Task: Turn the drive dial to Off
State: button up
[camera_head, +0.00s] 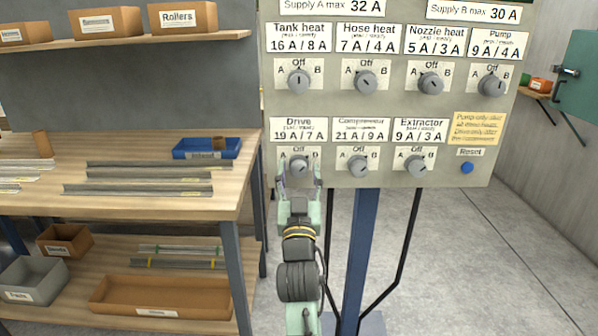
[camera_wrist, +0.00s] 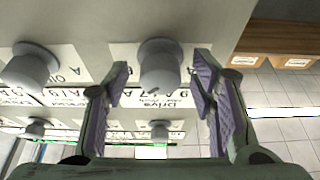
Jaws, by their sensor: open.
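The drive dial (camera_head: 300,163) is a grey round knob at the lower left of the control panel (camera_head: 392,105), under the label "Drive 19 A / 7 A". A, Off and B are printed around it. Its mark seems to slant toward B, but it is too small to be sure. In the wrist view the drive dial (camera_wrist: 160,66) stands between my purple finger pads. My gripper (camera_head: 299,177) is open just in front of the dial, one finger on each side. A gap shows on both sides in the wrist view (camera_wrist: 160,80).
The compressor dial (camera_head: 358,166) and extractor dial (camera_head: 415,166) sit to the right; the tank heat dial (camera_head: 298,82) is above. A blue reset button (camera_head: 467,168) is at lower right. A workbench (camera_head: 120,205) with metal strips and a blue tray (camera_head: 206,148) stands left.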

jog(key=c, duration=1.1)
jog(key=shift+c, duration=0.2)
jog(key=shift+n+y+b, duration=0.35)
jog(key=shift+n+y, duration=0.05)
jog(key=shift+n, duration=0.2)
jog(key=n+y+b, duration=0.1)
jog(key=n+b, duration=0.1)
jog(key=n+y+b, duration=0.1)
jog(key=n+b, duration=0.1)
jog(key=n, duration=0.1)
jog(key=shift+d+f+y, duration=0.15)
jog(key=shift+d+y, duration=0.05)
jog(key=shift+y, duration=0.1)
jog(key=n+g+y+b, duration=0.1)
jog(key=n+b, duration=0.1)
jog(key=n, duration=0.1)
jog(key=n+g+y+b, duration=0.1)
jog(key=n+b, duration=0.1)
jog(key=n, duration=0.1)
jog(key=shift+r, duration=0.2)
jog(key=shift+n, duration=0.3)
